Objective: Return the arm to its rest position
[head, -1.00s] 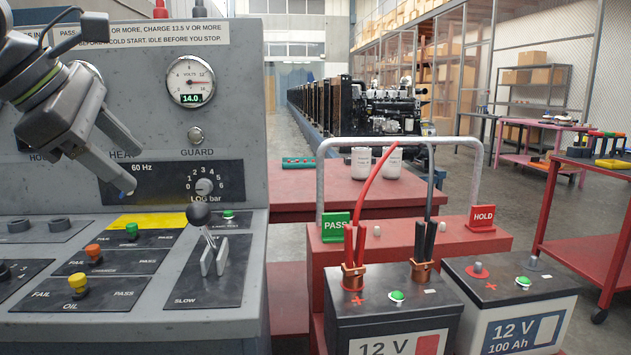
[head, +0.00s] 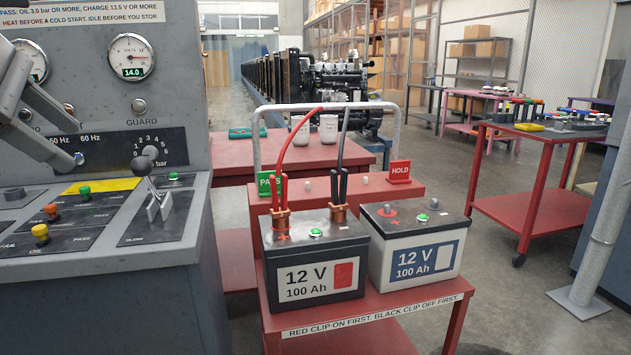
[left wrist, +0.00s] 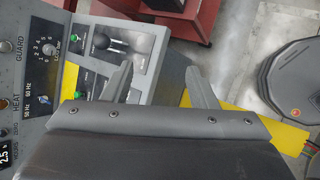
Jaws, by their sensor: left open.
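My left gripper (head: 76,142) is at the left edge of the head view, in front of the grey control console (head: 165,90). Its two grey fingers stand apart with nothing between them, and most of its arm is cut off by the picture edge. In the left wrist view the open fingers (left wrist: 158,72) point toward the console's lever panel (left wrist: 135,62), with a clear gap between them. I cannot tell its exact distance from the console. My right gripper is in neither view.
The black-handled lever (head: 143,167) rises from the console near my left gripper. A red cart (head: 375,312) carries a black battery (head: 315,265) with clips and a white battery (head: 415,250). A red table (head: 520,197) and grey post (head: 603,220) stand right. Floor between is open.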

